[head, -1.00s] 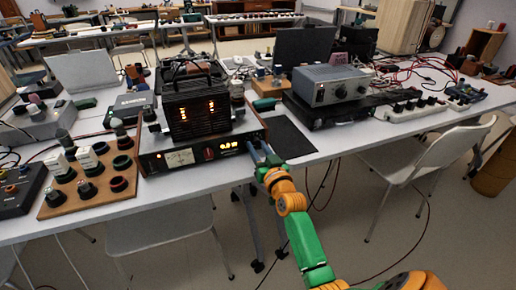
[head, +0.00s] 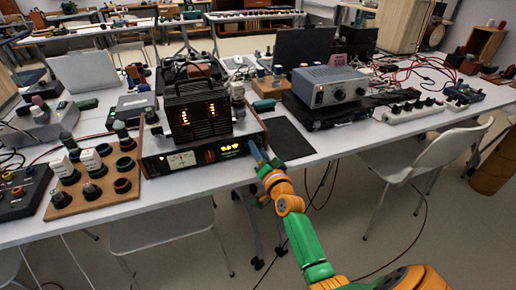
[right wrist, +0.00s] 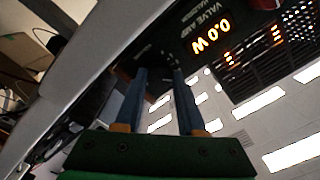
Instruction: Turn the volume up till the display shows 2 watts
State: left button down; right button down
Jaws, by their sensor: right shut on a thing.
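The valve amp (head: 160,162) stands at the front edge of the table, with a needle meter, a red switch and a lit orange display (head: 234,147) on its front. In the right wrist view the display (right wrist: 210,35) is turned around and reads 0.0 W. My right gripper (head: 258,155) is at the right end of the amp's front. In the right wrist view my right gripper (right wrist: 157,75) has its two blue fingers shut on the dark volume knob, which is mostly hidden between them. My left gripper is in no view.
A wooden board with several knobs (head: 75,200) lies left of the amp. A black mat (head: 290,138) and a grey box with dials (head: 330,85) are to the right. A white chair (head: 430,160) stands in front of the table at the right.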

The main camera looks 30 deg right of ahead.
jog(key=shift+m, duration=1.6)
jog(key=c, duration=0.5)
grip_release()
jog(key=p+v, duration=0.1)
jog(key=v, duration=0.6)
